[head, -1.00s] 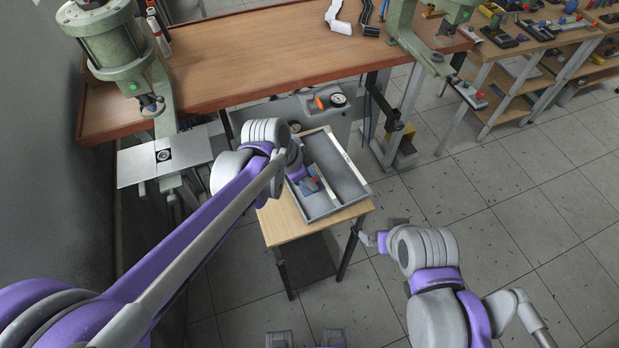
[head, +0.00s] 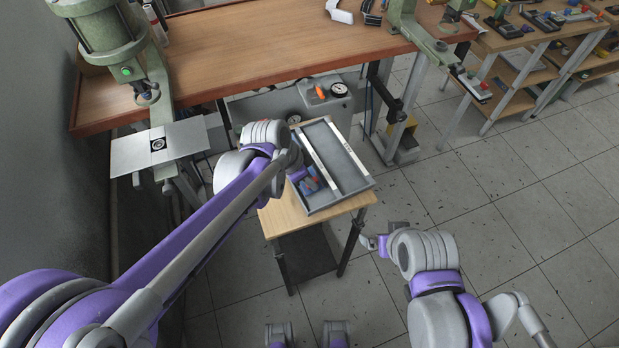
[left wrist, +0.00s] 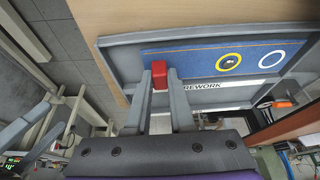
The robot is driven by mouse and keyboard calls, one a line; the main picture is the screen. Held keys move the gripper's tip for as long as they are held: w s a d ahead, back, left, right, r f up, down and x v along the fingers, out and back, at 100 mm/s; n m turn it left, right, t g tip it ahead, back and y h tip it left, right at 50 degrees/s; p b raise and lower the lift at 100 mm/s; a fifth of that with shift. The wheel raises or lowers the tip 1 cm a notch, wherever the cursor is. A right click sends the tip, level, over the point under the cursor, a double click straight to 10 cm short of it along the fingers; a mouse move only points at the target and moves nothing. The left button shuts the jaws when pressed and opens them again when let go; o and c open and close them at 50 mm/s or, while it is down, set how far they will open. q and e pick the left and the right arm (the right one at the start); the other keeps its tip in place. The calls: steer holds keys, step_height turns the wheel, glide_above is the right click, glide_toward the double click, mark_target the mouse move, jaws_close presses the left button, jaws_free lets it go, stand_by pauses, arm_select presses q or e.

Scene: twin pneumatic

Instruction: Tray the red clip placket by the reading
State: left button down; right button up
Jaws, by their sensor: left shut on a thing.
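The placket is a blue board (left wrist: 195,62) with a red clip (left wrist: 159,75), a yellow ring and a white ring, in the left wrist view. My left gripper (left wrist: 159,90) is shut on the red clip. The board is in or just over one compartment of a grey tray (head: 348,190); I cannot tell whether it touches the floor. The tray's divider reads "REWORK" in the left wrist view (left wrist: 205,86). In the head view my left gripper (head: 299,172) partly hides the board. A round gauge (head: 339,90) stands behind; its reading is too small to tell. My right gripper (head: 374,242) is low, right of the tray.
The tray sits on a small wooden table (head: 285,218). A long wooden bench (head: 270,50) with green presses (head: 112,45) stands behind. Shelves with several small parts (head: 540,40) are at the far right.

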arm_select(q)
steer(key=shift+f, duration=0.4)
steer(key=c, duration=0.7)
jaws_free()
steer(key=v, duration=1.1)
steer(key=s+a+f+n+t+y, duration=0.1)
steer(key=s+a+f+n+y, duration=0.1)
steer(key=s+a+n, duration=0.4)
steer(key=s+a+f+n+t+y, duration=0.2)
steer(key=s+a+f+n, duration=0.3)
steer(key=s+a+n, duration=0.2)
steer(key=s+a, duration=0.1)
steer(key=a, duration=0.1)
steer(key=shift+s+a+f+t, duration=0.2)
steer(key=shift+s+a+t, duration=0.1)
steer(key=shift+a, duration=0.1)
